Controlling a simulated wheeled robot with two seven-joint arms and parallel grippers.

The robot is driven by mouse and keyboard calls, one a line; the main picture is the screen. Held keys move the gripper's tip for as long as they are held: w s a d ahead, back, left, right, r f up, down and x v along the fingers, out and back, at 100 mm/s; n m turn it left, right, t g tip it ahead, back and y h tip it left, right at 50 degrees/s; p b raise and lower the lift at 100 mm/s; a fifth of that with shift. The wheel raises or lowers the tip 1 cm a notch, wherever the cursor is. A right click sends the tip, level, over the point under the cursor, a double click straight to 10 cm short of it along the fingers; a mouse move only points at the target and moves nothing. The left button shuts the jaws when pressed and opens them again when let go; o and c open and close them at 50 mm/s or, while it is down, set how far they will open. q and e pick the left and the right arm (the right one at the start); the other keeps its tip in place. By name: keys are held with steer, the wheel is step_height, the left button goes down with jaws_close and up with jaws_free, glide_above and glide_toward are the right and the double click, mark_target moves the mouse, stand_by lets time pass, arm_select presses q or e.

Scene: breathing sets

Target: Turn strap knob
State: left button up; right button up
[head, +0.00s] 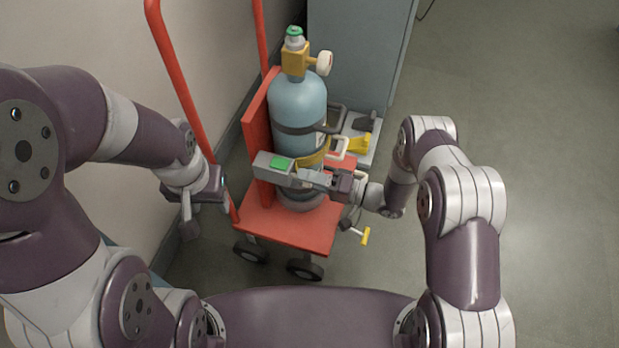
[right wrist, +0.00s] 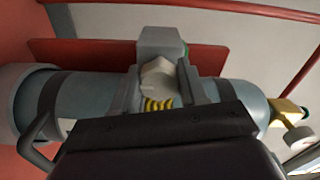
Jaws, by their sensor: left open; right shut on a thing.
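A blue-grey gas cylinder (head: 298,98) stands upright on a red cart, with dark straps around it. A grey strap housing with a green top (head: 273,166) sits in front of the cylinder. My right gripper (head: 318,179) reaches it from the right. In the right wrist view, the gripper (right wrist: 160,88) is shut on a pale faceted knob (right wrist: 158,77), which sits between the two fingers against the grey housing (right wrist: 160,40). A yellow coil (right wrist: 158,104) shows by the knob. The knob is hidden in the head view. My left gripper (head: 188,212) is open and empty, left of the cart.
The red cart (head: 270,222) has wheels and tall red handle rails (head: 175,75) near the left wall. A grey cabinet (head: 355,50) stands behind. A tray with black and yellow-handled parts (head: 357,143) is right of the cylinder. Floor at right is clear.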

steer(key=shift+w+r, duration=0.1)
steer(key=shift+w, duration=0.05)
steer(key=o, duration=1.1)
steer(key=shift+c, duration=0.2)
steer(key=p+v, duration=0.2)
steer(key=v, duration=1.1)
steer(key=shift+a, duration=0.1)
